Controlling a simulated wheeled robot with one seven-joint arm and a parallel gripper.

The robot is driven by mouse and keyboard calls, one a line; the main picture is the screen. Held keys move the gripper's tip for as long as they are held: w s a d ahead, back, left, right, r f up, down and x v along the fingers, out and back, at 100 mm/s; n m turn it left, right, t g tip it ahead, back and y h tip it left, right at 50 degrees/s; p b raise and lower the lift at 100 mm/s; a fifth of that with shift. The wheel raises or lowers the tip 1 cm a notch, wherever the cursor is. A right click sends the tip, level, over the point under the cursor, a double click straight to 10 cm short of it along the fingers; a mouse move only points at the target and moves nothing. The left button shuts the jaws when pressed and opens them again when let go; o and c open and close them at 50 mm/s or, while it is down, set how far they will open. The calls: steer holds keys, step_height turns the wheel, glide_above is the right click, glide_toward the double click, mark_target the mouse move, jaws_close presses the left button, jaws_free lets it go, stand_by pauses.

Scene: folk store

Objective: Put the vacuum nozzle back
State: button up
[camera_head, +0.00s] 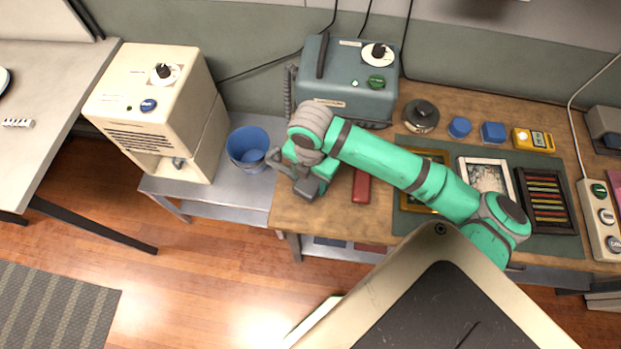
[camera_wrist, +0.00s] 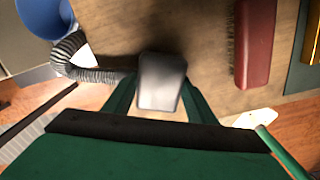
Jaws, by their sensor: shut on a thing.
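The vacuum nozzle (camera_wrist: 162,82) is a pale grey block. My gripper (camera_wrist: 160,100) is shut on it, with a green finger on each side. A ribbed grey hose (camera_wrist: 88,72) runs left from the nozzle in the wrist view. In the head view my gripper (camera_head: 304,181) is over the front left corner of the wooden workbench (camera_head: 330,222), and my arm partly hides the nozzle. A teal machine (camera_head: 345,88) with a dial and a green knob stands at the back of the bench. A ribbed hose (camera_head: 289,88) hangs at its left side.
A blue bucket (camera_head: 248,148) stands left of my gripper on a grey low table, beside a cream machine (camera_head: 150,100). A red brush (camera_head: 361,186) lies just right of my gripper. Picture frames and blue containers fill the bench further right.

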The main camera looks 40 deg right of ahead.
mark_target(309, 181)
steer(key=shift+a, duration=0.1)
steer(key=o, duration=1)
steer(key=shift+a+f, duration=0.1)
steer(key=shift+o, duration=0.2)
step_height(309, 181, up, 12)
steer(key=shift+r, duration=0.2)
steer(key=shift+w, duration=0.1)
